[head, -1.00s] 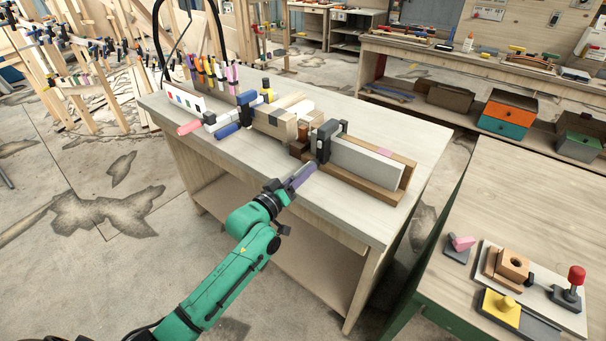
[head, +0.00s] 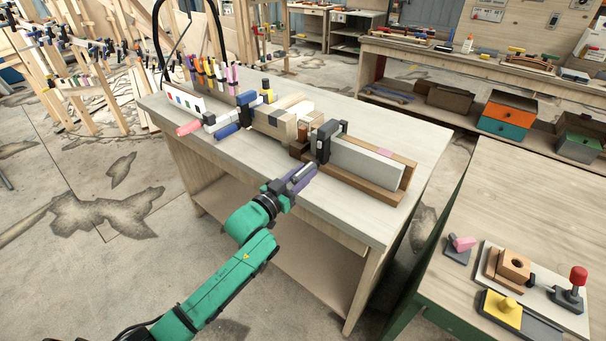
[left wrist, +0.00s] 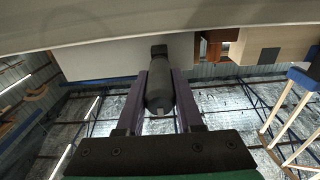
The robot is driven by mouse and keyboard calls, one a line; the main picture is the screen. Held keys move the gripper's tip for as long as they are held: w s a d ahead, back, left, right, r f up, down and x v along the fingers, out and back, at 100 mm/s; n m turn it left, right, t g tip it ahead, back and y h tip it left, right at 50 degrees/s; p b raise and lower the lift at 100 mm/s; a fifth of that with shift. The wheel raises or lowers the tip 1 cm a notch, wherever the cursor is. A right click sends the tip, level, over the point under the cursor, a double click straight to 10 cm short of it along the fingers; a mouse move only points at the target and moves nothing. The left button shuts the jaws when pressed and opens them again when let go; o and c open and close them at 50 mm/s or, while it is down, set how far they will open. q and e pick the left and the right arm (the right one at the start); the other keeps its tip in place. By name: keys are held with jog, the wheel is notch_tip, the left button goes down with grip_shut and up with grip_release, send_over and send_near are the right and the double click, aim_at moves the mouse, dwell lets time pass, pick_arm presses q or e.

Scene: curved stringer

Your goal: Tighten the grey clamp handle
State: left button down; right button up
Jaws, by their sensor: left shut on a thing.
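The grey clamp handle (left wrist: 159,88) is a dark rounded grip, seen in the left wrist view between my two purple fingers. My left gripper (left wrist: 160,100) is shut on it, with one finger along each side. In the head view my left gripper (head: 308,172) is at the front edge of the bench, just below and left of a black clamp (head: 325,142). That clamp sits on a pale grey board (head: 368,160) in a brown wooden form (head: 362,187). The fingers mostly hide the handle in the head view. My right gripper is out of view.
The workbench (head: 240,165) also holds clamps with blue (head: 227,131) and pink (head: 189,128) handles, wooden blocks and a rack of coloured tools to the left. A second table (head: 500,190) with small fixtures stands at the right. The bench front right is clear.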

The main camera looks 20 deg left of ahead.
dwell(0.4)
pick_arm(q)
jog(key=c, duration=0.5)
grip_release()
jog(key=shift+c, duration=0.2)
jog(key=b+v, duration=0.2)
jog(key=v, duration=1.2)
jog(key=shift+s, duration=0.3)
jog(key=shift+a+f, duration=0.1)
jog(key=shift+f, duration=0.05)
